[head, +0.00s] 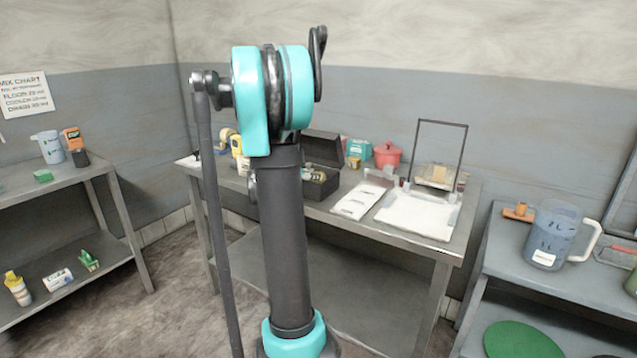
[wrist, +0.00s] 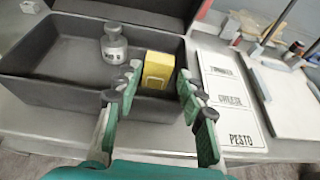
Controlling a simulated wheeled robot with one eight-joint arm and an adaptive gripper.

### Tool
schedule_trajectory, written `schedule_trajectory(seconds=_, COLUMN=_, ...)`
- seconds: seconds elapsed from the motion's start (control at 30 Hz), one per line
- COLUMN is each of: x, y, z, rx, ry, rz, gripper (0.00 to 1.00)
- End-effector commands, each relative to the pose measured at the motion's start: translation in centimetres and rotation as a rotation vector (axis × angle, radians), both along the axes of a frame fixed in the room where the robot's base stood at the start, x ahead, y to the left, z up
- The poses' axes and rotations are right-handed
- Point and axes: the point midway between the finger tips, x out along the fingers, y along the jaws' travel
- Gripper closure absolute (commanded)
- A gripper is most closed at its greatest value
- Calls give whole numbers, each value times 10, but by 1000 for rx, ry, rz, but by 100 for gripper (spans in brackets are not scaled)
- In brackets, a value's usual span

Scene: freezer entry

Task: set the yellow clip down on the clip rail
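The yellow clip (wrist: 157,70) is a small block with a pale mark on its front. In the head view my arm stands in front of the box and hides most of my gripper. I cannot clearly pick out the clip rail in either view.
A grey weight (wrist: 114,45) stands in the box, left of the clip. White cards (wrist: 232,95) marked tomato, cheese and pesto lie to the right. Beyond them are a white board (head: 418,214) and an upright dark frame (head: 464,150). A red pot (head: 388,155) stands behind.

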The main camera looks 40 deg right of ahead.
Motion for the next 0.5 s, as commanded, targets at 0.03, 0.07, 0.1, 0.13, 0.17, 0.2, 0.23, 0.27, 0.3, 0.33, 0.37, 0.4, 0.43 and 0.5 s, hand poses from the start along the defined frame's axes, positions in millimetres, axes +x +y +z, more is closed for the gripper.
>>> schedule_trajectory(seconds=0.03, x=1, y=-2, z=-1, rx=0, ry=0, rz=0, gripper=60)
schedule_trajectory(seconds=0.07, x=1, y=-3, z=-2, rx=0, ry=0, rz=0, gripper=60)
schedule_trajectory(seconds=0.1, x=2, y=-5, z=-2, rx=0, ry=0, rz=1, gripper=60)
schedule_trajectory(seconds=0.13, x=3, y=-6, z=-3, rx=0, ry=-1, rz=1, gripper=60)
schedule_trajectory(seconds=0.17, x=4, y=-8, z=-5, rx=0, ry=-1, rz=1, gripper=60)
schedule_trajectory(seconds=0.2, x=5, y=-12, z=-7, rx=1, ry=-2, rz=-1, gripper=60)
schedule_trajectory(seconds=0.23, x=7, y=-16, z=-9, rx=1, ry=-1, rz=-2, gripper=60)
schedule_trajectory(seconds=0.27, x=8, y=-20, z=-11, rx=2, ry=-2, rz=-2, gripper=60)
schedule_trajectory(seconds=0.3, x=10, y=-24, z=-14, rx=2, ry=-2, rz=-2, gripper=60)
schedule_trajectory(seconds=0.33, x=12, y=-27, z=-17, rx=2, ry=-2, rz=-2, gripper=60)
schedule_trajectory(seconds=0.37, x=13, y=-31, z=-19, rx=2, ry=-1, rz=-1, gripper=60)
schedule_trajectory(seconds=0.4, x=15, y=-36, z=-20, rx=1, ry=-2, rz=-1, gripper=60)
schedule_trajectory(seconds=0.43, x=16, y=-39, z=-21, rx=1, ry=-2, rz=-1, gripper=60)
schedule_trajectory(seconds=0.5, x=18, y=-43, z=-24, rx=1, ry=-2, rz=-1, gripper=60)
